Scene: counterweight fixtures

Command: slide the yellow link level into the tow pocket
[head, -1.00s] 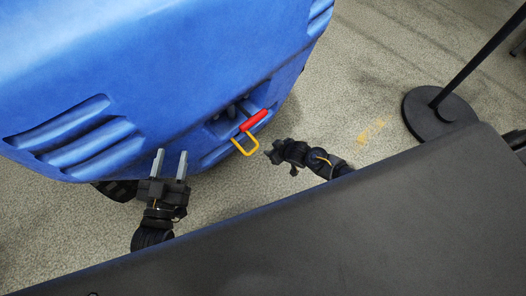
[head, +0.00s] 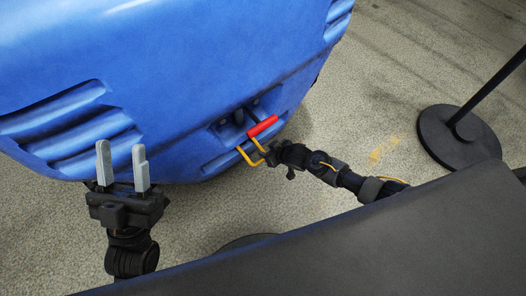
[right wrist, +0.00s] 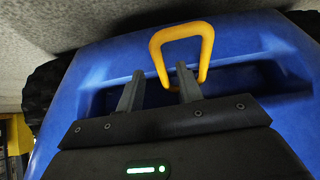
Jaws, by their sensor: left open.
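The yellow link (head: 247,156) is a U-shaped loop at the low edge of the blue body, beside a red bar (head: 262,127). The tow pocket (head: 229,131) is a dark recess there, partly hidden by the bar. My right gripper (head: 271,154) is at the link's right side. In the right wrist view the yellow link (right wrist: 180,31) stands beyond my right gripper (right wrist: 160,84); its fingers are apart, with one link leg appearing between them. I cannot tell whether they touch it. My left gripper (head: 121,160) is open and empty in front of the blue body, away from the link.
The large blue body (head: 190,60) fills the upper left, with moulded grooves at its left. A black post base (head: 445,140) stands on the carpet at the right. The carpet (head: 350,110) between them is clear.

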